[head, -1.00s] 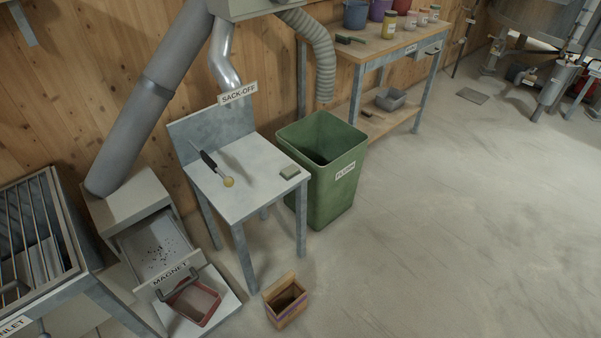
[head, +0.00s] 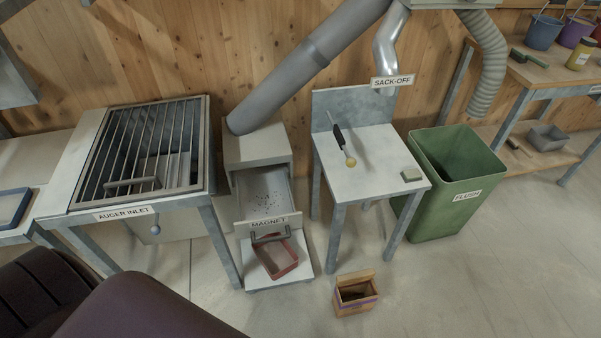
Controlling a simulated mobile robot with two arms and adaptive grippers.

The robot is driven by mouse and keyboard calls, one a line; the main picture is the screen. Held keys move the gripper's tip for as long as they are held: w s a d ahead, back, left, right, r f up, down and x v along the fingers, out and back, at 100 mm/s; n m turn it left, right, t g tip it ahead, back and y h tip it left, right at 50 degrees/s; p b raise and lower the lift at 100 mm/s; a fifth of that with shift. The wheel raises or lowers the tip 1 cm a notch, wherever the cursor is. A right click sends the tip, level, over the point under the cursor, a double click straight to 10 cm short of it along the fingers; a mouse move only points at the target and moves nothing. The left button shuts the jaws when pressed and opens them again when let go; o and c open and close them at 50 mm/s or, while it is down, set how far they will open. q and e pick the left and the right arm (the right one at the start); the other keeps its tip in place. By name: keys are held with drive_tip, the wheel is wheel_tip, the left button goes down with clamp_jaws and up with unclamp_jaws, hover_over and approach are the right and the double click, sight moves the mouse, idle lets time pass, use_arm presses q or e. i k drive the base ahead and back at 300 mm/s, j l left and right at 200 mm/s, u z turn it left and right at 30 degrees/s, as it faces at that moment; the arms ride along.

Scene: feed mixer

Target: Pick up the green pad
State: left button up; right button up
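The green pad (head: 411,174) is a small pale-green block. It lies flat near the right front corner of the white-topped SACK-OFF stand (head: 362,187) in the head view. A black-handled tool (head: 341,142) with a yellow round end lies on the same top, to the left of the pad and apart from it. Neither of my grippers shows in the head view.
A green FLUSH bin (head: 459,204) stands right of the stand. A small wooden box (head: 355,292) is on the floor in front. The MAGNET drawer (head: 262,199) is open above a red tray (head: 276,261). The AUGER INLET grate (head: 146,146) is left. Floor at lower right is clear.

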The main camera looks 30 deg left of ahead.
sight(414, 175)
drive_tip(key=i+l+u, duration=0.15)
drive_tip(key=u, duration=0.3)
drive_tip(key=i+l+u, duration=0.15)
drive_tip(key=u, duration=0.25)
drive_tip(key=l+u, duration=0.3)
drive_tip(key=u, duration=0.15)
drive_tip(key=i, duration=0.05)
